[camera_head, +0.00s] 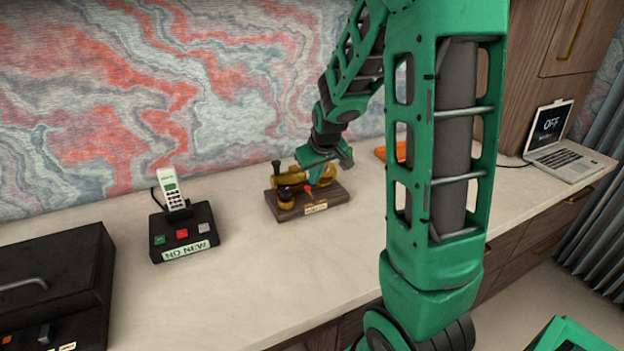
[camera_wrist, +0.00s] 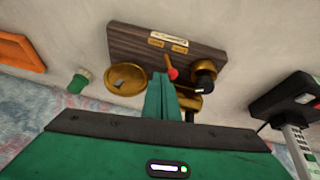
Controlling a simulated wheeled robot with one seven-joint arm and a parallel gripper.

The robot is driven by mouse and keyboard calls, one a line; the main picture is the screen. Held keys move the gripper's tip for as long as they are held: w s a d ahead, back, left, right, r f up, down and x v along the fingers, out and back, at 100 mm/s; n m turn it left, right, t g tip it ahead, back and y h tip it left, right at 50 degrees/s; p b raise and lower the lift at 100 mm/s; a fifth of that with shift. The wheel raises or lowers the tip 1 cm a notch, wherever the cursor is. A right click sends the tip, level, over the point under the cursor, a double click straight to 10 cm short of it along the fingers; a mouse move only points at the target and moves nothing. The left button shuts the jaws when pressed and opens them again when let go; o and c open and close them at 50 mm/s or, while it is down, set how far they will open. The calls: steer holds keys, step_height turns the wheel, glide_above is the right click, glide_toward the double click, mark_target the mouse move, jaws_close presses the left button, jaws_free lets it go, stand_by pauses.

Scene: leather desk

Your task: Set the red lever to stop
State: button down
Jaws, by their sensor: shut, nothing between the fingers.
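The red lever (camera_head: 307,188) has a red knob and stands on a brass device with a dark wooden base (camera_head: 290,213). In the wrist view the red knob (camera_wrist: 173,74) sits at the end of a short orange-brown stem, which leans toward small labels (camera_wrist: 170,43) on the base; their words are too small to read. My gripper (camera_head: 314,180) is low over the device, close to the lever. In the wrist view its green fingers (camera_wrist: 162,92) are together and empty, with tips just beside the knob. I cannot tell whether they touch it.
A black phone stand (camera_head: 185,238) with colored buttons is left of the device. A black case (camera_head: 60,290) stands at front left. An orange object (camera_head: 398,150) lies behind my arm. A laptop (camera_head: 560,145) stands at right. The countertop in front of the device is clear.

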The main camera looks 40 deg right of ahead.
steer(key=shift+r, duration=0.45)
steer(key=d+v, duration=0.1)
steer(key=v, duration=1.1)
steer(key=shift+w+r, duration=0.2)
steer(key=shift+r, duration=0.05)
steer(key=shift+s, duration=0.15)
steer(key=s+a+f+m+g+y, duration=0.1)
steer(key=s+a+f+m+g, duration=0.1)
steer(key=s, duration=1.1)
steer(key=s+a+f+m+g, duration=0.2)
steer(key=s+f+m+g, duration=0.1)
steer(key=s, duration=1.1)
steer(key=shift+s+f+y, duration=0.2)
steer(key=shift+y, duration=0.2)
